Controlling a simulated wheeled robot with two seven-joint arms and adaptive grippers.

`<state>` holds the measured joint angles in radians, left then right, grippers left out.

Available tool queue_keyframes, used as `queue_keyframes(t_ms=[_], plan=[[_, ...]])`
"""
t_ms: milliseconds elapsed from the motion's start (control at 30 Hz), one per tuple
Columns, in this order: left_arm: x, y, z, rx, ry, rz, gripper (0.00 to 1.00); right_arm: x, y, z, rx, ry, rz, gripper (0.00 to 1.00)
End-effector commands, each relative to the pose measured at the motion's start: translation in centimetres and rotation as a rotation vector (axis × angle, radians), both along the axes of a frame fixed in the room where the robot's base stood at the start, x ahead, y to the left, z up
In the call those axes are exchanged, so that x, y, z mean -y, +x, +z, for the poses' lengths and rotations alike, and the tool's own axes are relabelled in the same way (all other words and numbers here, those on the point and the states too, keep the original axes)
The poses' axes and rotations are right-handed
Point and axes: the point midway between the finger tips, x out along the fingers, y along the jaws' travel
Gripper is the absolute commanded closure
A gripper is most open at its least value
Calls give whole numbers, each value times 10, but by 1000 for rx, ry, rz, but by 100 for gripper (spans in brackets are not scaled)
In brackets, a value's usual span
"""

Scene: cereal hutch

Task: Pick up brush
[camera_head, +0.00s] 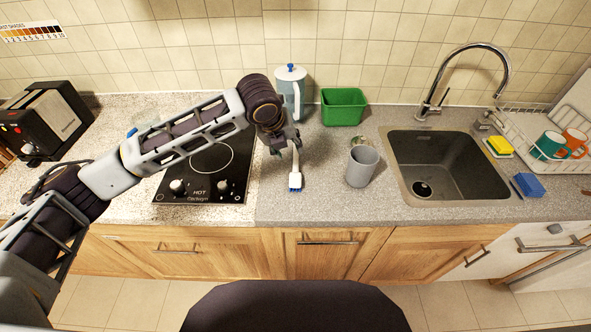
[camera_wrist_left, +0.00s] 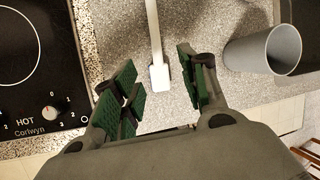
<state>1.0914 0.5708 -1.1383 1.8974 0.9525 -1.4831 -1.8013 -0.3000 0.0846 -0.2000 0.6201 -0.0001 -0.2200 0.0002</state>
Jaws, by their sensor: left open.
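The brush (camera_head: 295,173) lies on the grey counter between the hob and the grey cup, with a white handle and blue bristles at its near end. In the left wrist view the brush (camera_wrist_left: 158,75) points down between the fingers, its white head nearest. My left gripper (camera_head: 285,147) is over the brush's handle in the head view, hiding its far part. In the wrist view my left gripper (camera_wrist_left: 160,90) is open, with a green-padded finger on each side of the brush and space between. I cannot tell its exact height. My right gripper is not in view.
A grey cup (camera_head: 361,166) stands just right of the brush. The black hob (camera_head: 205,170) is at left. A green bin (camera_head: 343,107) and a pitcher (camera_head: 291,90) stand behind. The sink (camera_head: 446,160) is further right. The counter's front edge is close.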

Motion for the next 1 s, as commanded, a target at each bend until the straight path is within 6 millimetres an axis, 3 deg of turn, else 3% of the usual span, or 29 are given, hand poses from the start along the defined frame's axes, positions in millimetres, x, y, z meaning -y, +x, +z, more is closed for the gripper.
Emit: queue_keyframes(t_ms=[233, 700, 1000], plan=[[-3, -1, -1, 26, 76, -141, 57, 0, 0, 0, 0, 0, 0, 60], [-3, -1, -2, 30, 83, -160, 57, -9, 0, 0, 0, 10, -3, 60], [2, 8, -25, 28, 82, -160, 57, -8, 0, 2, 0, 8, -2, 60]])
